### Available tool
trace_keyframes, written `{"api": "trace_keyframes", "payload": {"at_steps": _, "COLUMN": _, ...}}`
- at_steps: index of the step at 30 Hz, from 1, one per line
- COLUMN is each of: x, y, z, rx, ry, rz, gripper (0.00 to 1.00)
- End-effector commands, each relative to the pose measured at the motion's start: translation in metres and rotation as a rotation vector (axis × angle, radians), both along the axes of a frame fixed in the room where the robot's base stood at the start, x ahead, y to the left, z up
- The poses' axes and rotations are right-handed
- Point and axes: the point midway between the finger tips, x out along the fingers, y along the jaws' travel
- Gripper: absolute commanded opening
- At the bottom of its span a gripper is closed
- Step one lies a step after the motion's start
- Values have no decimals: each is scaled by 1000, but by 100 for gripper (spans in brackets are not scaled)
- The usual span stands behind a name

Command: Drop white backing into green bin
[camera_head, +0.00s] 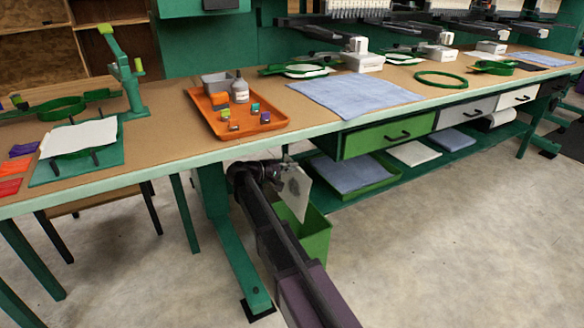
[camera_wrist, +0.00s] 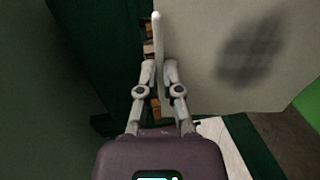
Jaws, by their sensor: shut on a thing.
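My gripper (camera_head: 286,164) is below the front edge of the long table in the head view. It is shut on the white backing (camera_head: 297,190), a thin pale sheet that hangs upright from it. In the wrist view the gripper's fingers (camera_wrist: 158,75) pinch the sheet near its left edge, and the backing (camera_wrist: 215,50) fills the upper right with a dark shadow on it. The green bin (camera_head: 316,236) stands on the floor under the table edge, below and slightly right of the sheet. My arm hides its left part, and its inside is hidden from the head view.
The brown table (camera_head: 170,128) runs above my gripper, with a green table leg (camera_head: 230,235) left of my arm. A green drawer (camera_head: 388,134) and a low shelf with a folded blue cloth (camera_head: 350,172) are to the right. Concrete floor is open at right.

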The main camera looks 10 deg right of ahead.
Motion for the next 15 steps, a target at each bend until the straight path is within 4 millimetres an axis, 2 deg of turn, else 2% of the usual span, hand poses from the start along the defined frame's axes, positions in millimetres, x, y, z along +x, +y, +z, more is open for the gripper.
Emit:
{"api": "trace_keyframes", "payload": {"at_steps": 8, "x": 0, "y": 0, "z": -10, "rx": 0, "ry": 0, "rz": 0, "gripper": 0}}
{"api": "trace_keyframes", "payload": {"at_steps": 15, "x": 0, "y": 0, "z": -28, "rx": 0, "ry": 0, "rz": 0, "gripper": 0}}
